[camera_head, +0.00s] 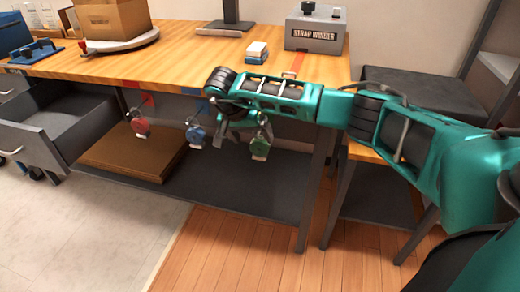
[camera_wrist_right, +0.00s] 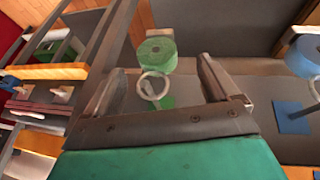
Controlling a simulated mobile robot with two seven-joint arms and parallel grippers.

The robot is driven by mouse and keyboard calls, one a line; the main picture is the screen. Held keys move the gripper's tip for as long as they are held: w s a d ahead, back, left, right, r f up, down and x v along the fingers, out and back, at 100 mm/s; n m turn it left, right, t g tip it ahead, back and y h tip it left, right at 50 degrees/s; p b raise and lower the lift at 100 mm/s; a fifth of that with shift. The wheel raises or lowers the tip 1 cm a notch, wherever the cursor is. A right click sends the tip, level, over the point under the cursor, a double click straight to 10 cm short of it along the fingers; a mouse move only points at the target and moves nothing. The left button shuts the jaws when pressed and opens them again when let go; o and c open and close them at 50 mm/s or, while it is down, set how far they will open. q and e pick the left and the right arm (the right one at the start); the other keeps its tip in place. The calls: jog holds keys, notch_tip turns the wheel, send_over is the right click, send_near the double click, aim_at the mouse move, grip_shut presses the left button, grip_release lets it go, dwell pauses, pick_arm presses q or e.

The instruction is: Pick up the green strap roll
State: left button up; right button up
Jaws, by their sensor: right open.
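The green strap roll (camera_head: 260,148) hangs below the front edge of the workbench, at the right end of a row of three rolls. In the right wrist view the green roll (camera_wrist_right: 157,55) is ahead of the gap between my fingers, with a pale ring and a green tail below it. My right gripper (camera_head: 243,128) is open and close to the green roll at the bench edge. In the wrist view the fingers of the gripper (camera_wrist_right: 160,76) are spread apart and hold nothing. Whether they touch the roll is unclear. My left gripper is not in view.
A blue roll (camera_head: 195,136) and a red roll (camera_head: 140,125) hang to the left. The workbench (camera_head: 180,65) carries a grey strap winder box (camera_head: 314,30) and a small blue-and-white block (camera_head: 257,51). A drawer (camera_head: 60,120) stands open at left. A lower shelf (camera_head: 230,178) lies beneath.

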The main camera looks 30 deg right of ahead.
aim_at(257, 142)
jog(key=b+x, duration=0.1)
jog(key=x, duration=0.4)
jog(key=shift+s+d+r, duration=0.1)
jog(key=shift+d, duration=0.1)
jog(key=shift+c, duration=0.2)
jog(key=shift+r, duration=0.1)
jog(key=c, duration=1.1)
jog(key=shift+c, duration=0.2)
jog(key=shift+r, duration=0.1)
